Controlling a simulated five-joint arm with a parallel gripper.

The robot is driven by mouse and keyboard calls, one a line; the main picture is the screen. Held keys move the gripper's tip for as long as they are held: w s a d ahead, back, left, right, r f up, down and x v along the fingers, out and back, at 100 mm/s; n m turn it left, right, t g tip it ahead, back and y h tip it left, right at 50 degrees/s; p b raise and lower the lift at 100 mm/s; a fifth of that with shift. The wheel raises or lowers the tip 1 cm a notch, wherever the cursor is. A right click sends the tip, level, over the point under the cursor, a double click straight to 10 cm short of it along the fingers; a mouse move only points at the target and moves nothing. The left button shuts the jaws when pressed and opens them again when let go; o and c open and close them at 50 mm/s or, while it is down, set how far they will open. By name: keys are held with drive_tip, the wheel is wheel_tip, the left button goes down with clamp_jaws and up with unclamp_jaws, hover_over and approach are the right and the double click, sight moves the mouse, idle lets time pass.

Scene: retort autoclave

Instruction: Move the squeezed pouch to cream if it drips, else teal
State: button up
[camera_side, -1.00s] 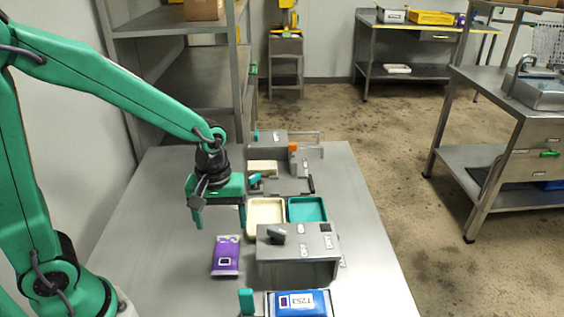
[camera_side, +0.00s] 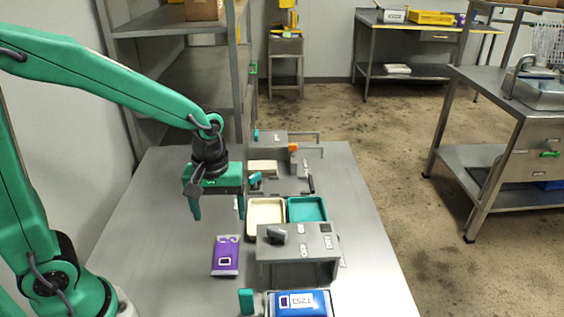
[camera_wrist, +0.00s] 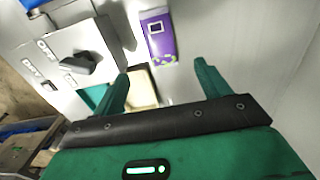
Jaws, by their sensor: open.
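A purple pouch (camera_side: 226,257) lies flat on the steel table; it also shows in the wrist view (camera_wrist: 158,40). A blue pouch marked T253 (camera_side: 312,303) lies at the front edge of the side view. The cream tray (camera_side: 250,232) and the teal tray (camera_side: 323,215) stand side by side behind a grey box, and both look empty. My gripper (camera_side: 218,208) is open and empty, above the table and behind the purple pouch. In the wrist view its fingers (camera_wrist: 162,76) are apart and partly cover the trays. No drip is visible on either pouch.
A fixture with an orange part (camera_side: 293,147) stands behind the trays. The table's left side (camera_side: 150,240) is clear.

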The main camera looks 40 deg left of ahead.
drive_tip(key=s+a+r+m+t, duration=0.4)
drive_tip(key=s+r+m, duration=0.3)
drive_tip(key=r, duration=0.4)
drive_tip(key=shift+s+m+t, duration=0.35)
drive_tip(key=shift+m+t, duration=0.15)
drive_tip(key=shift+t, duration=0.1)
drive_tip(key=shift+o, duration=0.4)
drive_tip(key=shift+s+a+r+m, duration=0.1)
drive_tip(key=shift+s+r+m, duration=0.25)
drive_tip(key=shift+s+m, duration=0.1)
drive_tip(key=shift+w, duration=0.1)
drive_tip(key=w+d+f+m+g, duration=0.1)
drive_tip(key=w+f+m, duration=0.1)
drive_tip(key=f+m, duration=0.3)
drive_tip(key=w+d+f+m+g, duration=0.1)
drive_tip(key=f+m, duration=0.4)
drive_tip(key=m, duration=0.7)
drive_tip(key=w+d+f+m+g, duration=0.2)
drive_tip(key=w+f+m, duration=0.3)
drive_tip(key=m, duration=0.3)
drive_tip(key=shift+w+f+g, duration=0.1)
drive_tip(key=shift+g, duration=0.4)
drive_tip(key=shift+w+d+f+m, duration=0.15)
drive_tip(key=shift+f+m, duration=0.45)
drive_tip(key=shift+m, duration=0.35)
